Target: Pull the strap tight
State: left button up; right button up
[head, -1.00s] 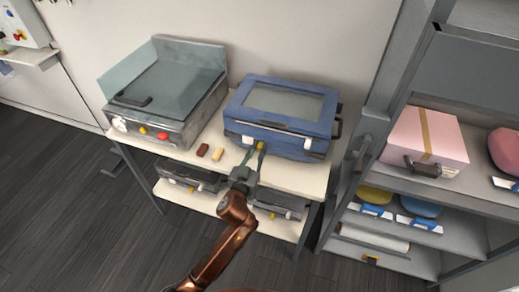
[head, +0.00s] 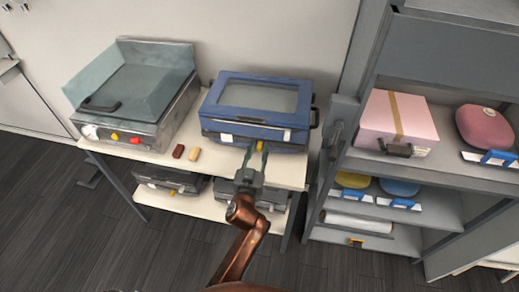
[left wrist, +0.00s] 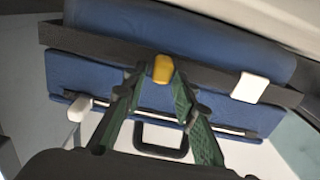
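A blue case (head: 265,94) with a pale top panel sits on the table, and a dark strap (left wrist: 100,43) runs across it in the left wrist view. A yellow tab (left wrist: 162,68) is on the strap; it also shows in the head view (head: 259,146). White fittings (left wrist: 250,88) sit on the case front, and a black handle (left wrist: 162,151) is below. My left gripper (left wrist: 157,75) has its two green fingers apart, with the tab between or just beyond the tips, closer to the right one. Contact with it cannot be told. My right gripper is not in view.
A grey griddle-like appliance (head: 135,100) stands left on the table (head: 220,165), with a brown block (head: 178,151) and a tan block (head: 194,154) between. Dark cases lie on the lower shelf. A grey shelf unit (head: 385,55) with a pink box (head: 392,125) stands right.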

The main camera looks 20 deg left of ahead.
pick_arm(q)
jog(key=shift+o, duration=0.6)
jog(key=shift+d, duration=0.1)
notch_tip(320, 180, up, 10)
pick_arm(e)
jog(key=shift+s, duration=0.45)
